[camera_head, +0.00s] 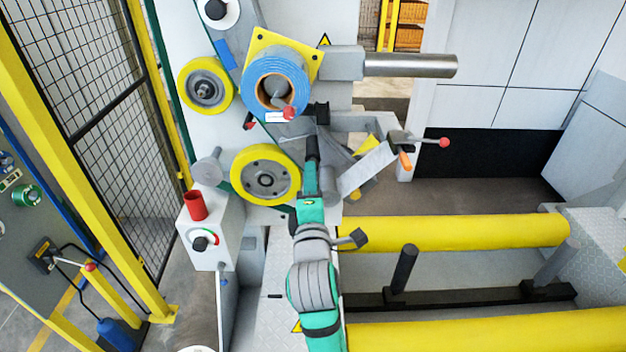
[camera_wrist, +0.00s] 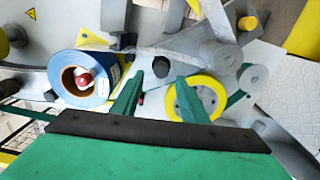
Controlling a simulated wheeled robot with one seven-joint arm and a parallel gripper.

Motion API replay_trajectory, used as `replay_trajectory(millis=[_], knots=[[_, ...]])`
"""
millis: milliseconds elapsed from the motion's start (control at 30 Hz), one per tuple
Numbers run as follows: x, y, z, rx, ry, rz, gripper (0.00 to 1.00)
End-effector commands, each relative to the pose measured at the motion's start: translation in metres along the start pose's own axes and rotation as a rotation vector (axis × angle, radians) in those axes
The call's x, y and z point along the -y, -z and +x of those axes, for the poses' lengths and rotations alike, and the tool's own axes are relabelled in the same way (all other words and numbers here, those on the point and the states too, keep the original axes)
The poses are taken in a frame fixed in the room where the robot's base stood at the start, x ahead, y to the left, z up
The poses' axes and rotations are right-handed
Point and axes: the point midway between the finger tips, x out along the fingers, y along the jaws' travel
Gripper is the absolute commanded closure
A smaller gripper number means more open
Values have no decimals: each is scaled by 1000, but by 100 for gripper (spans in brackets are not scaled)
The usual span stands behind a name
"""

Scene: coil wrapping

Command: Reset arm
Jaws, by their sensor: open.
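My gripper (camera_wrist: 158,100) shows in the wrist view with its two green fingers spread and nothing between them. In the head view my green and grey arm reaches up from the bottom centre, and its end is beside the machine, right of the lower yellow wheel (camera_head: 266,175). The fingertips are hard to make out there. A blue tape roll (camera_head: 275,76) sits on a spindle with a red knob, above and left of my arm's end. In the wrist view the blue roll (camera_wrist: 70,90) is left of the fingers, apart from them.
Another yellow wheel (camera_head: 206,86) is at upper left. A lever with a red ball (camera_head: 443,142) juts out at right. A control box with a red cylinder (camera_head: 195,205) stands left. Yellow rollers (camera_head: 470,231) lie at right. A mesh fence (camera_head: 90,90) bounds the left side.

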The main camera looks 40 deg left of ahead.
Motion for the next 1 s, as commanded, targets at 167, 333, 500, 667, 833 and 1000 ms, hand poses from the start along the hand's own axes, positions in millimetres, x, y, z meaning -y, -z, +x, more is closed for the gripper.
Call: replay_trajectory(millis=[167,333,500,667,833,1000], knots=[[0,-1,0,1,0,0,60],[0,-2,0,3,0,0,60],[9,-6,-3,12,0,53,60],[36,-17,-16,44,-13,232,60],[75,-33,-40,101,-35,467,60],[116,-47,-70,168,-62,683,60]])
